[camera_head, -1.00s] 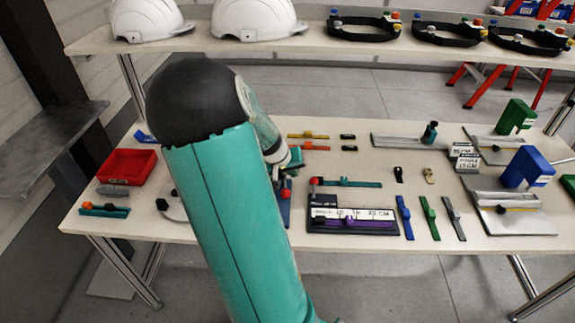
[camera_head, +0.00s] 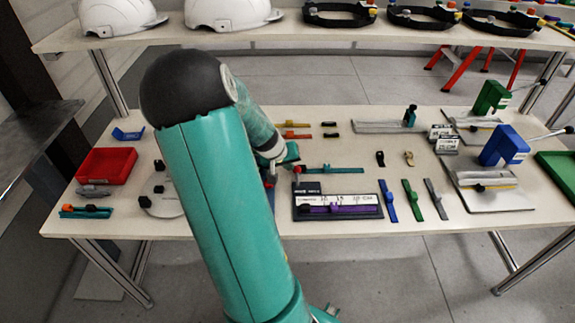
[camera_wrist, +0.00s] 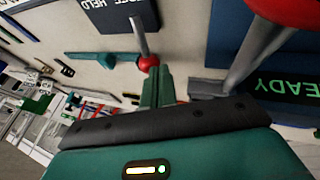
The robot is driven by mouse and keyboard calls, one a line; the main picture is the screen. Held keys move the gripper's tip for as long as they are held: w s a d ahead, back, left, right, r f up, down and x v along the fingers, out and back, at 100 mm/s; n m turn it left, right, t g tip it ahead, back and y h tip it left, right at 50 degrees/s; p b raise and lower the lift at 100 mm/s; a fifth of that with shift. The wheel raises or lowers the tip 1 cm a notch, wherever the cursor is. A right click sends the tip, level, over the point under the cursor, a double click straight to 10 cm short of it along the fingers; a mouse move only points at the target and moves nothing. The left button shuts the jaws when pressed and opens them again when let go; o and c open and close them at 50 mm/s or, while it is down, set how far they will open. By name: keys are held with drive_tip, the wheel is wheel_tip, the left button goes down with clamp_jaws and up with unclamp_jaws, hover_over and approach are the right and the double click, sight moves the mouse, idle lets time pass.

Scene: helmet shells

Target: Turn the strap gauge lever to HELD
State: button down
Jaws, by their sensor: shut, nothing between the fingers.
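The strap gauge is a dark board with a white scale (camera_head: 366,199) and a purple strap (camera_head: 340,209), right of my arm. A lever with a red ball knob (camera_head: 297,170) stands at its back left corner. In the wrist view the lever's knob (camera_wrist: 148,62) sits on a grey rod (camera_wrist: 139,32); a dark panel (camera_wrist: 112,14) beside it shows upside-down text including HELD. My gripper (camera_wrist: 157,86) is shut and empty, its tips right by the knob; I cannot tell whether they touch. In the head view my gripper (camera_head: 291,155) is just behind and left of the knob.
A second red ball lever (camera_wrist: 285,10) stands close on the right in the wrist view, by a READY display (camera_wrist: 288,88). A teal strap (camera_head: 338,169) lies behind the gauge. Blue, green and grey straps (camera_head: 413,199) lie right of it.

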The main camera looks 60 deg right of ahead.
drive_tip(key=shift+s+d+m+g, duration=0.35)
drive_tip(key=shift+m+g, duration=0.15)
drive_tip(key=shift+m, duration=0.4)
drive_tip(key=shift+d+m, duration=0.15)
drive_tip(key=shift+m, duration=0.25)
drive_tip(key=m, duration=0.1)
drive_tip(key=s+d+m+g+y, duration=0.1)
drive_tip(key=m, duration=0.1)
drive_tip(key=shift+s+g, duration=0.25)
drive_tip(key=shift+g, duration=0.05)
drive_tip(key=s+m+y, duration=0.1)
drive_tip(key=m, duration=0.1)
drive_tip(key=m+g, duration=0.1)
drive_tip(key=shift+s+d+m+y, duration=0.3)
drive_tip(key=shift+s+m+y, duration=0.05)
drive_tip(key=shift+m+y, duration=0.05)
drive_tip(key=shift+s+m+g+y, duration=0.15)
drive_tip(key=shift+s+m+y, duration=0.25)
drive_tip(key=shift+m, duration=0.35)
drive_tip(key=shift+s+m+g+y, duration=0.15)
drive_tip(key=shift+s+m+y, duration=0.2)
drive_tip(key=shift+m, duration=0.4)
